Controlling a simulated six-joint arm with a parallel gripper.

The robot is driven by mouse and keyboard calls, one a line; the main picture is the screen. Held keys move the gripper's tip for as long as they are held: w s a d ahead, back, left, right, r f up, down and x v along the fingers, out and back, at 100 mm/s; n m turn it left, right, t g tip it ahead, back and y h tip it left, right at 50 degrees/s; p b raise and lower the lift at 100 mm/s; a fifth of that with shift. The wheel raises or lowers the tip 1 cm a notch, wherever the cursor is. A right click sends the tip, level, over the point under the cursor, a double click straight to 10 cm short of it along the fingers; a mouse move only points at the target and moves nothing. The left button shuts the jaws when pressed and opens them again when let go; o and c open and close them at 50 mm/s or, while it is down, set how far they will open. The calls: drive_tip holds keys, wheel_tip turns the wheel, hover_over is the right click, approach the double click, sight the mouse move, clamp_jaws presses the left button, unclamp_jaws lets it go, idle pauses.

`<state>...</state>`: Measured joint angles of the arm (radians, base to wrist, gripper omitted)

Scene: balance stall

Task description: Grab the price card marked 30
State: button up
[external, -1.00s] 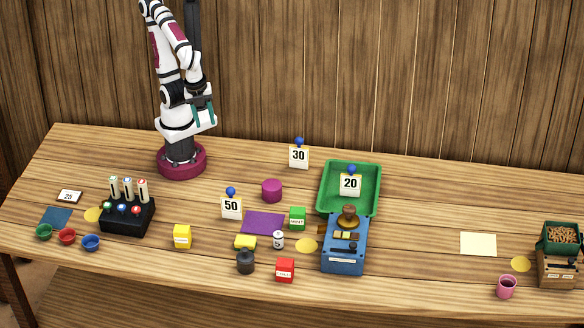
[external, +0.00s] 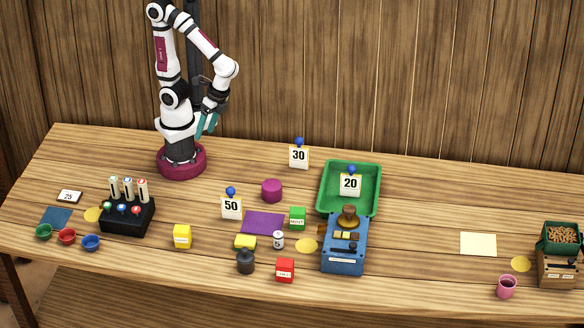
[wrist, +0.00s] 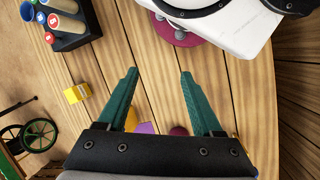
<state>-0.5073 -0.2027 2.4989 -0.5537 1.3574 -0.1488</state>
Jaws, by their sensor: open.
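The price card marked 30 (external: 299,157) stands upright near the back edge of the table in the external view, with a blue knob on top. My gripper (external: 207,124) hangs above the back of the table, left of this card and well apart from it. In the wrist view my gripper (wrist: 157,85) shows two green fingers spread apart with nothing between them. The card marked 30 cannot be made out in the wrist view.
Other cards are marked 50 (external: 231,206) and 20 (external: 350,186), the latter at the green tray (external: 376,188). A magenta cylinder (external: 272,190) stands front-left of card 30. A black marker holder (external: 127,216) is at left. Table right of the tray is mostly clear.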

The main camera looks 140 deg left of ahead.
drive_tip(key=w+a+f+n+t+h, duration=0.3)
drive_tip(key=a+n+t+h, duration=0.15)
drive_tip(key=n, duration=0.75)
drive_tip(key=n+t+y, duration=1)
drive_tip(key=n, duration=1.2)
approach(302, 142)
drive_tip(key=x, duration=1.1)
drive_tip(key=shift+w+a+f, duration=0.1)
drive_tip(key=shift+w+f, duration=0.15)
drive_tip(key=shift+f, duration=0.05)
clamp_jaws()
